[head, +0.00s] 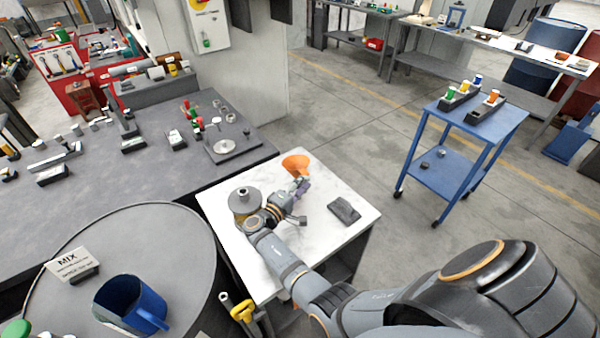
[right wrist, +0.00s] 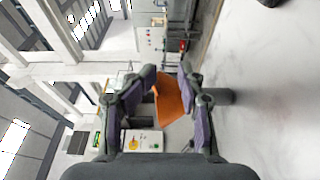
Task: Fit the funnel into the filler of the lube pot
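The orange funnel (head: 295,163) is at the back of the white table, wide end up in the head view. My right gripper (head: 301,186) is right at its lower part. In the right wrist view the funnel (right wrist: 174,101) lies between the two purple-padded fingers, close to both tips. Whether the pads press on it is unclear. The grey lube pot (head: 245,203) stands on the white table left of my right gripper, with a short filler neck on top. My right wrist lies beside it and partly covers it. My left gripper is not in view.
A dark grey block (head: 344,210) lies on the white table (head: 325,242), right of my right gripper. A round barrel top (head: 160,230) with a blue jug (head: 130,305) and a MIX sign (head: 68,262) is at lower left. A blue cart (head: 450,165) stands apart at right.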

